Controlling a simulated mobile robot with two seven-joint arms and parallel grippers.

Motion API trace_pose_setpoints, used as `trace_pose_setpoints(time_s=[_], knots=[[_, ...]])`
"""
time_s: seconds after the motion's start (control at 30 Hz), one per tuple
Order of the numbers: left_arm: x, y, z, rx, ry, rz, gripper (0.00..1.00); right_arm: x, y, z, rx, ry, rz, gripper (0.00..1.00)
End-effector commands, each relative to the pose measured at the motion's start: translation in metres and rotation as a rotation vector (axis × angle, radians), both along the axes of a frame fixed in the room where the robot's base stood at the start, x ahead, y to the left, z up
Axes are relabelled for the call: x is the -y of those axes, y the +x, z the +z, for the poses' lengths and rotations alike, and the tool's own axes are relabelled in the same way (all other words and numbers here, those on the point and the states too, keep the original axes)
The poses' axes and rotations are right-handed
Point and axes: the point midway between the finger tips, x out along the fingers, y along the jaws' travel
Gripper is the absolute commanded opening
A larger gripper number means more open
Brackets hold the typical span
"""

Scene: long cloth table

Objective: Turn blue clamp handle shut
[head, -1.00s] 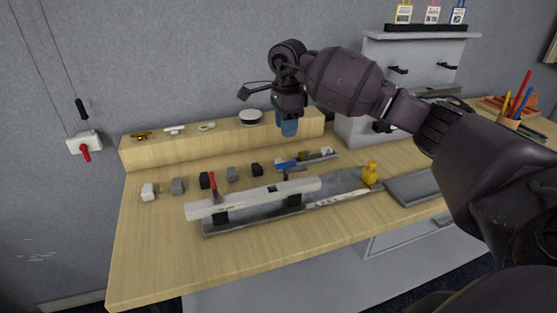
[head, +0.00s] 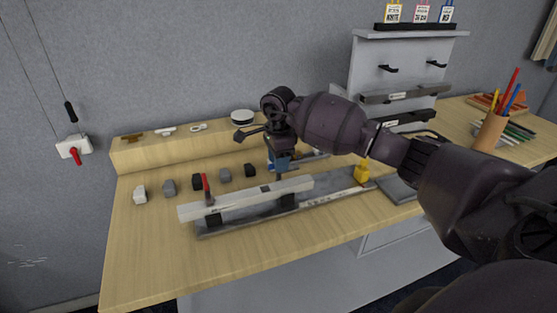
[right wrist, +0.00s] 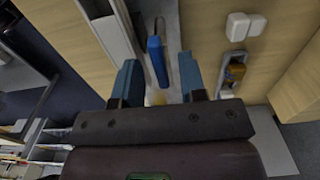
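My right gripper (head: 279,162) points down over the far side of the long pale bar (head: 245,196). In the right wrist view the blue clamp handle (right wrist: 156,62) lies between its two blue, spread fingers (right wrist: 187,72). Gaps show on both sides of the handle, and I cannot tell its height relative to the fingertips. In the head view the gripper hides most or all of this handle. A red clamp handle (head: 206,183) stands upright at the bar's left end. My left gripper is not in view.
Several small blocks, such as a white one (head: 140,194), stand in a row behind the bar. A yellow object (head: 362,172) stands at the right of the grey base (head: 322,195). A wooden ledge (head: 150,156) runs behind. The table's front left is clear.

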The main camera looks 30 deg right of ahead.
Motion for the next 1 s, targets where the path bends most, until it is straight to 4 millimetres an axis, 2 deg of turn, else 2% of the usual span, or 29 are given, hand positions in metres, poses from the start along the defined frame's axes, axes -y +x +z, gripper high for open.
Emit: trace_pose_setpoints(time_s=[0.27, 0.37, 0.53, 1.0], knots=[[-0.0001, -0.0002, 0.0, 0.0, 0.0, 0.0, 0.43, -0.0001, 0.0001, -0.0013, 0.001, 0.0, 0.0, 0.38], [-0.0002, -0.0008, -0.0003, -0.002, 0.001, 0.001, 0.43, 0.0, 0.0001, -0.0011, 0.001, 0.0, 0.0, 0.26], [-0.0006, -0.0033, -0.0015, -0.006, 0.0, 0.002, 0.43, 0.0, 0.0001, -0.001, 0.001, 0.0, 0.0, 0.0], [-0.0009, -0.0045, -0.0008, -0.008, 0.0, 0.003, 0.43, 0.0008, 0.0004, 0.0001, 0.003, -0.002, -0.078, 0.0]])
